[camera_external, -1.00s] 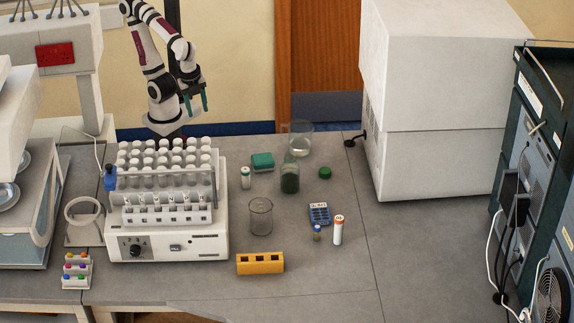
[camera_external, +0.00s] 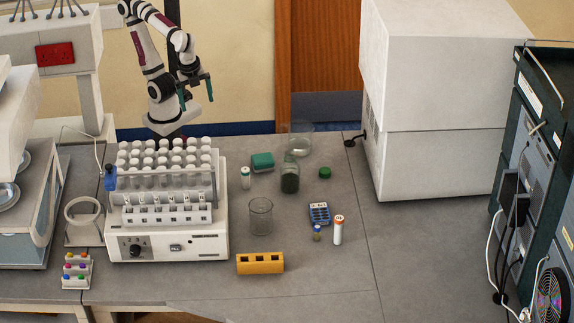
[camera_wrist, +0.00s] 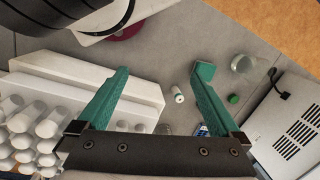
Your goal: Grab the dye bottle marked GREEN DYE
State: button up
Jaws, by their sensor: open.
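No label reading GREEN DYE is legible. A glass bottle with dark green contents (camera_external: 289,180) stands upright on the bench in the external view; I cannot make it out in the wrist view. A small white bottle with a teal cap (camera_external: 245,178) stands to its left, and also shows in the wrist view (camera_wrist: 178,95) between and beyond my fingers. A green cap (camera_external: 325,172) lies to the right of the dark green bottle and shows in the wrist view (camera_wrist: 233,99). My gripper (camera_external: 197,97) is open and empty, raised above the back of the bench, apart from the bottles.
A white machine with capped tubes (camera_external: 205,243) fills the bench's left side. Beakers (camera_external: 260,217) (camera_external: 301,140), a teal block (camera_external: 262,161), a blue rack (camera_external: 320,213), an orange-capped vial (camera_external: 338,231) and a yellow rack (camera_external: 260,264) stand around the bottles.

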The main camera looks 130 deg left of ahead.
jog(key=w+d+r+n+t+h, duration=0.1)
jog(key=w+d+n+t+h, duration=0.1)
jog(key=w+n+h, duration=1.2)
jog(key=w+a+n+t+y, duration=0.25)
jog(key=a+n+t, duration=0.25)
jog(key=a+n, duration=0.55)
jog(key=w+a+n+t+y, duration=0.2)
jog(key=a+n+t+y, duration=0.25)
jog(key=a+n, duration=0.6)
jog(key=h, duration=0.1)
send_near(293, 183)
jog(key=w, duration=0.1)
jog(key=w+d+f, duration=0.1)
jog(key=w, duration=0.1)
jog(key=shift+w+d+f+n+t, duration=0.1)
jog(key=shift+d+f+n+t, duration=0.2)
jog(key=shift+n, duration=0.1)
jog(key=x, duration=0.5)
jog(key=shift+w+f, duration=0.1)
jog(key=shift+f, duration=0.4)
grip_shut()
jog(key=shift+r, duration=0.1)
